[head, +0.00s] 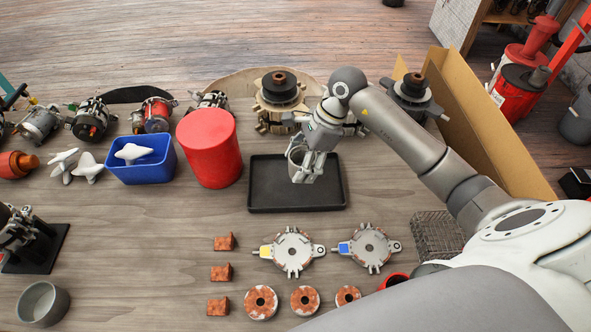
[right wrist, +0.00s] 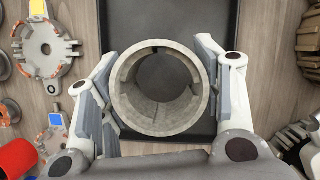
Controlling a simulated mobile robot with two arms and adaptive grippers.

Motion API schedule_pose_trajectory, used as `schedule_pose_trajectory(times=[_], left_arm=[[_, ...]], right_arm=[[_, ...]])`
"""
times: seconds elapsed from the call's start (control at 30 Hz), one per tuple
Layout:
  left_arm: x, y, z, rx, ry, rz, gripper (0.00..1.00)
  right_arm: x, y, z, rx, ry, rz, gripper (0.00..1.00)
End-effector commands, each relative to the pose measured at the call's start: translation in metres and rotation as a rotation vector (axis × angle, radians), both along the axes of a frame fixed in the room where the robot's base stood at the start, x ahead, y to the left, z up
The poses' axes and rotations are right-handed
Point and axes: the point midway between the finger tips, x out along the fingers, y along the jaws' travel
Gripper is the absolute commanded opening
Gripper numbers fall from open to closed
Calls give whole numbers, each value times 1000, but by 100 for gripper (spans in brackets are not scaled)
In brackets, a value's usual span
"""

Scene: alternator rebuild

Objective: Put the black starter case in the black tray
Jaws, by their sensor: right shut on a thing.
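My right gripper (head: 304,176) is shut on a grey, hollow cylindrical case (head: 296,157). The case looks light grey, not black. In the right wrist view the case (right wrist: 163,127) stands between the two fingers, open end towards the camera. The black tray (head: 268,188) lies flat on the table under the gripper. It also shows behind the case in the right wrist view (right wrist: 120,22). The case is over the tray's middle; whether it touches the tray floor I cannot tell. No other item shows in the tray. My left gripper is not in view.
A red cylinder (head: 210,150) stands left of the tray, beside a blue bin (head: 142,165). Alternator parts (head: 280,92) stand behind it. Discs (head: 293,250) and copper-coloured rings (head: 261,302) lie in front. A grey cup (head: 42,303) stands front left.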

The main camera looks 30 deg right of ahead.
Motion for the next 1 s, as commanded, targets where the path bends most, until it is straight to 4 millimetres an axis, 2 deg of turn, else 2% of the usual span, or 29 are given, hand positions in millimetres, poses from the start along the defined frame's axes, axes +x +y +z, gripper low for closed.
schedule_pose_trajectory(times=[0.27,0.5,0.9,0.93,1.0], left_arm=[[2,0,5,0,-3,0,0],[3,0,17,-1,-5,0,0],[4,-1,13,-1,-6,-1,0],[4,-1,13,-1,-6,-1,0],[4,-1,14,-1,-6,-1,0]], right_arm=[[9,12,-15,4,-3,0,10],[9,13,-43,4,-2,-2,10],[10,12,-51,1,-5,0,10],[9,12,-51,0,-1,0,62],[9,12,-51,0,-1,0,71]])
